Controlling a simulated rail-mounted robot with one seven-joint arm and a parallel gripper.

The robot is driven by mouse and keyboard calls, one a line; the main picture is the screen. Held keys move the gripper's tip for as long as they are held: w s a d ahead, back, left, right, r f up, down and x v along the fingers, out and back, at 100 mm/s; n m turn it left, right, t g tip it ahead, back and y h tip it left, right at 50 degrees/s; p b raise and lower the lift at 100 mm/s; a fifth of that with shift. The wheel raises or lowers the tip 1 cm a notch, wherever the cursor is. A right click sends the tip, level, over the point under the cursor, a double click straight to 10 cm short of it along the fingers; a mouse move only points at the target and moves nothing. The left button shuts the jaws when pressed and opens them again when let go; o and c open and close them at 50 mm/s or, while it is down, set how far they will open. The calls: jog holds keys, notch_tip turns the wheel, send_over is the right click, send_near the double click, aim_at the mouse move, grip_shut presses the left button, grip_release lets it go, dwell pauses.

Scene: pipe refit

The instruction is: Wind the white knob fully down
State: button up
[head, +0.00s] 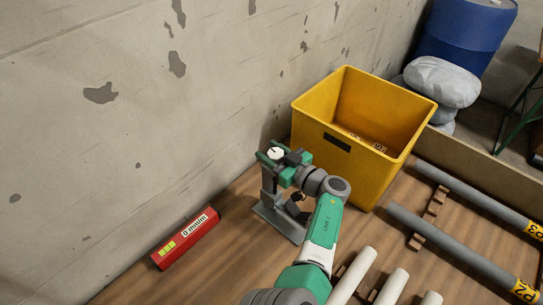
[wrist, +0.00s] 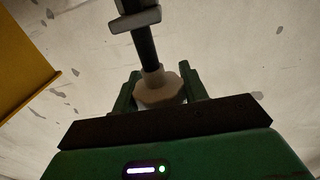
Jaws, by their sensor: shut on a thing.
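The white knob (head: 276,153) sits at the top of a grey stand (head: 268,188) that stands on the wooden surface near the wall. My gripper (head: 271,151) is at the knob, with its green fingers on either side of it. In the wrist view, the knob (wrist: 158,89) looks pale and faceted, and my gripper (wrist: 157,82) is shut on it. A dark rod (wrist: 142,43) runs from the knob to a grey block (wrist: 136,18) at the top of that view. My gripper and wrist hide part of the stand in the head view.
A yellow bin (head: 310,125) stands close behind and right of the stand. A red level-like box (head: 187,239) lies by the wall at left. Grey pipes (head: 445,240) and white pipes (head: 354,275) lie at right and front. A blue barrel (head: 468,35) and grey sacks (head: 442,82) are at the back.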

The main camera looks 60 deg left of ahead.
dwell(0.3)
jog(key=o, duration=1)
jog(key=shift+r, duration=0.1)
notch_tip(320, 180, up, 3)
jog(key=p, duration=0.2)
jog(key=shift+p, duration=0.3)
jog(key=d+r+p, duration=0.1)
jog(key=p, duration=0.1)
jog(key=s+d+r+p, duration=0.1)
jog(key=p, duration=0.1)
jog(key=shift+s, duration=0.3)
jog(key=s+d+p, duration=0.7)
jog(key=s+d, duration=0.1)
jog(key=d, duration=0.2)
jog(key=shift+s, duration=0.4)
